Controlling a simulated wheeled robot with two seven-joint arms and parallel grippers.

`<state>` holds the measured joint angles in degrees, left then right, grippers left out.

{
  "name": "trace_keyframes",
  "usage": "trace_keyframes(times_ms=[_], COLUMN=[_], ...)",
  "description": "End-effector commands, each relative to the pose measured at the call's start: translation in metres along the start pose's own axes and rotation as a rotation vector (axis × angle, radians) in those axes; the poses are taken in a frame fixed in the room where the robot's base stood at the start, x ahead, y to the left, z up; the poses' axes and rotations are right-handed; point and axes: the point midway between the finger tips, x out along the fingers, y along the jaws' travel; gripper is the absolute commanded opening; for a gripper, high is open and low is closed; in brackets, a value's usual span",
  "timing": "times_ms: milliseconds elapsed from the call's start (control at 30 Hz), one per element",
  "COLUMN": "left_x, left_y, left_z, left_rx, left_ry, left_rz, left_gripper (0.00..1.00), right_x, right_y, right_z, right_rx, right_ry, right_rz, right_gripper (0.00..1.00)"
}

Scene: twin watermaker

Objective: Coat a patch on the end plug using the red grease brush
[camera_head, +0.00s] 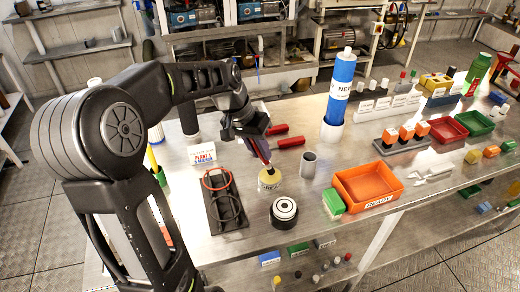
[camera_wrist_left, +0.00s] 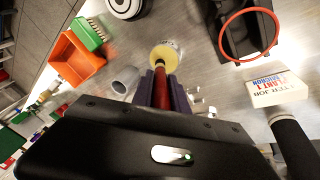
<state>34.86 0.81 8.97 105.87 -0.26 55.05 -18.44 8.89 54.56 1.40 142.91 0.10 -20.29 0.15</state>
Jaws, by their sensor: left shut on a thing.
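My left gripper (camera_head: 257,138) is shut on the red grease brush (camera_head: 263,152), which points down, tilted, at a small labelled pot (camera_head: 269,183) with a yellowish top. In the left wrist view the red handle (camera_wrist_left: 161,90) lies between the fingers (camera_wrist_left: 163,82) and points at the pot (camera_wrist_left: 168,50). The brush's lower end meets the pot's top in the picture; I cannot tell whether it touches. The end plug seems to be the black round piece with a white ringed top (camera_head: 284,210), upright just right of the pot. It is partly cut off in the wrist view (camera_wrist_left: 125,8).
A grey hollow cylinder (camera_head: 309,164) and an orange bin (camera_head: 366,187) stand to the right. A dark tray with rings (camera_head: 224,212) lies left of the pot. Red-handled tools (camera_head: 291,142) lie behind, near a tall blue filter cartridge (camera_head: 341,88). The table's front edge is close to the plug.

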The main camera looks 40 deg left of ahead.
Motion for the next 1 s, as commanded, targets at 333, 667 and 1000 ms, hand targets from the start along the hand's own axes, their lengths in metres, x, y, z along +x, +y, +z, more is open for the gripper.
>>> trace_keyframes(times_ms=[333,667,1000], left_x=[0.0021,0.0060,0.0098], left_y=[-0.0006,-0.0015,-0.0025], left_z=[0.0005,0.0015,0.0025], left_rx=[0.000,0.000,0.000], left_ry=[0.000,0.000,0.000], left_rz=[0.000,0.000,0.000], left_gripper=[0.00,0.00,0.00], right_x=[0.0018,0.0048,0.0077], right_y=[0.0007,0.0018,0.0030], right_z=[0.0000,0.0000,0.0000], right_rx=[0.000,0.000,0.000], right_ry=[0.000,0.000,0.000], right_rz=[0.000,0.000,0.000], right_gripper=[0.36,0.36,0.36])
